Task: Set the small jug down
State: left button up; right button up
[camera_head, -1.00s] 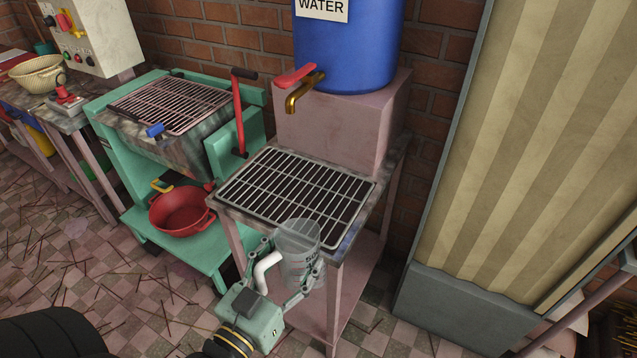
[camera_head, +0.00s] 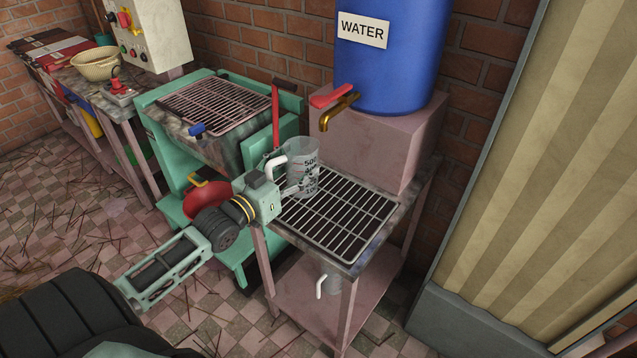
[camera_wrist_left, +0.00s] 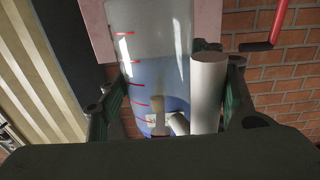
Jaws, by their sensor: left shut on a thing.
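The left gripper's fingers (camera_wrist_left: 168,95) stand on either side of jug and handle. My right gripper is not in view.
A blue water tank (camera_head: 385,65) with a brass tap (camera_head: 338,112) stands on a pink block behind the grate. A red lever (camera_head: 276,115) rises behind the jug. Another white-handled jug (camera_head: 331,281) is on the lower shelf. The grate's right part is clear.

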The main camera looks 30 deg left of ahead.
pick_arm(q)
jog(key=shift+w+d+f, duration=0.35)
jog(key=shift+w+f, duration=0.7)
jog(key=shift+f, duration=0.25)
jog(key=shift+w+d+f, duration=0.35)
jog(key=shift+w+f, duration=0.65)
jog(key=shift+f, duration=0.35)
jog(key=shift+w+d+f, duration=0.35)
jog(key=shift+w+f, duration=0.7)
jog(key=shift+f, duration=0.25)
jog(key=shift+f, duration=0.1)
jog(key=o, duration=1.2)
jog(key=shift+c, duration=0.2)
jog(key=shift+s, duration=0.15)
jog(key=s, duration=0.8)
jog(key=s+a, duration=0.1)
jog(key=s, duration=0.2)
jog(key=shift+s+a, duration=0.1)
jog(key=shift+s, duration=0.3)
